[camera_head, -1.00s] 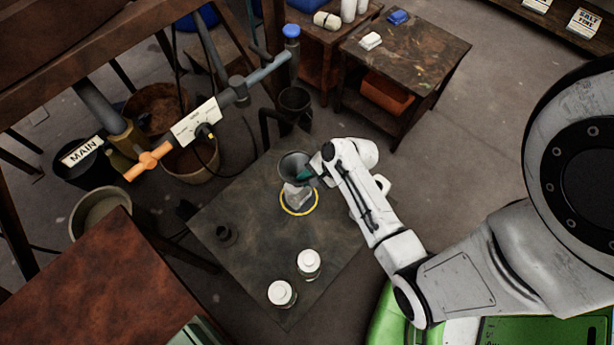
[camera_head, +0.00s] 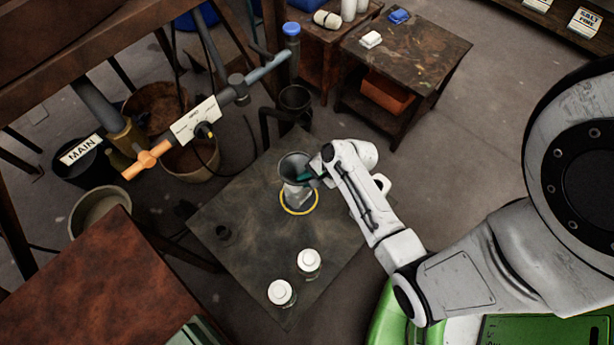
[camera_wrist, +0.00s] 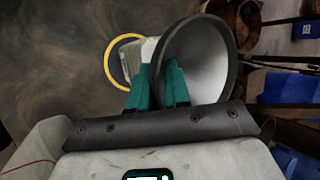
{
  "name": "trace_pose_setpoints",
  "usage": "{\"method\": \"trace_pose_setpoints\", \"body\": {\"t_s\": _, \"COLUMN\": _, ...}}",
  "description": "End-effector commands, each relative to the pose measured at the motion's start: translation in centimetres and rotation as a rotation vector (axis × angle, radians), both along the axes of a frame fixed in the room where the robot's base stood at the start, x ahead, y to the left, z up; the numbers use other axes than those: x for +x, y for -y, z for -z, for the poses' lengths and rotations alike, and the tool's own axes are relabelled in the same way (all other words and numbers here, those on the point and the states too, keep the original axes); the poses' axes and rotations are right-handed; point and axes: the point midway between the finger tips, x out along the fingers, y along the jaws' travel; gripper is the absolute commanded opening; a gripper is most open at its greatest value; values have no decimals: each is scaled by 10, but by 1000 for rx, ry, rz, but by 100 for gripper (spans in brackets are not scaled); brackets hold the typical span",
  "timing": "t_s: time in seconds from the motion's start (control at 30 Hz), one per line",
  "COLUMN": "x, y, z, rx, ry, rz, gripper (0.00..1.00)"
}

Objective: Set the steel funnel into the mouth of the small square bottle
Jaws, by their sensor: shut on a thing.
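The steel funnel (camera_head: 293,167) is a grey cone with its wide mouth up, above the small square bottle (camera_head: 298,194) in the head view. The bottle is pale and clear and stands inside a yellow ring on the dark table. In the wrist view the funnel (camera_wrist: 205,60) shows its wide rim, with the bottle (camera_wrist: 136,58) partly hidden behind it and the fingers. My gripper (camera_head: 308,174) is shut on the funnel with its teal fingers, also in the wrist view (camera_wrist: 160,82). The spout's lower end is hidden, so I cannot tell whether it is inside the bottle's mouth.
Two white-capped jars (camera_head: 308,262) (camera_head: 281,293) stand near the table's front. The yellow ring (camera_head: 299,212) marks the bottle's place. A pipe with an orange handle (camera_head: 147,160) crosses at upper left.

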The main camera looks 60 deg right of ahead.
Motion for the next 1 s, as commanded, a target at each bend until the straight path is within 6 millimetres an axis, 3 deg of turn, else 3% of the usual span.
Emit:
{"method": "trace_pose_setpoints", "body": {"t_s": 0.33, "x": 0, "y": 0, "z": 0, "rx": 0, "ry": 0, "rz": 0, "gripper": 47}}
{"method": "trace_pose_setpoints", "body": {"t_s": 0.67, "x": -3, "y": 1, "z": -4, "rx": 1, "ry": 0, "rz": 1, "gripper": 47}}
{"method": "trace_pose_setpoints", "body": {"t_s": 1.0, "x": -35, "y": 12, "z": -51, "rx": -2, "ry": 1, "rz": 2, "gripper": 47}}
